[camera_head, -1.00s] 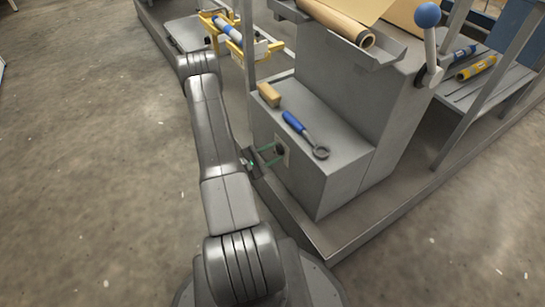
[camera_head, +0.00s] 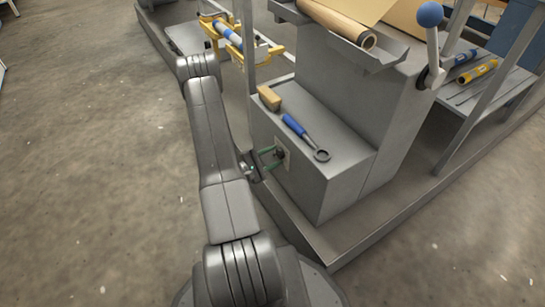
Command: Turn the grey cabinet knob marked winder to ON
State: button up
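The grey cabinet (camera_head: 335,185) stands in the middle of the head view. A light plate (camera_head: 287,161) is on its left face, with a small dark knob (camera_head: 280,154) on it. The knob's marking and pointer direction are too small to read. My gripper (camera_head: 272,158) is at this face, with its two green-edged fingers apart, one above and one below the knob's level. The fingertips reach to or close to the knob; I cannot tell whether they touch it. Nothing else is between the fingers.
A lever with a blue ball (camera_head: 429,14) is at upper right. The floor at left is clear.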

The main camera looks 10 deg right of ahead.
jog(key=shift+o, duration=1.4)
jog(key=shift+a, duration=0.1)
jog(key=p+v, duration=0.3)
jog(key=v, duration=1)
jog(key=shift+a, duration=0.3)
jog(key=shift+s, duration=0.1)
jog(key=shift+b+x, duration=1.5)
jog(key=shift+x, duration=5.4)
jog(key=shift+s+a, duration=0.1)
jog(key=shift+a, duration=0.05)
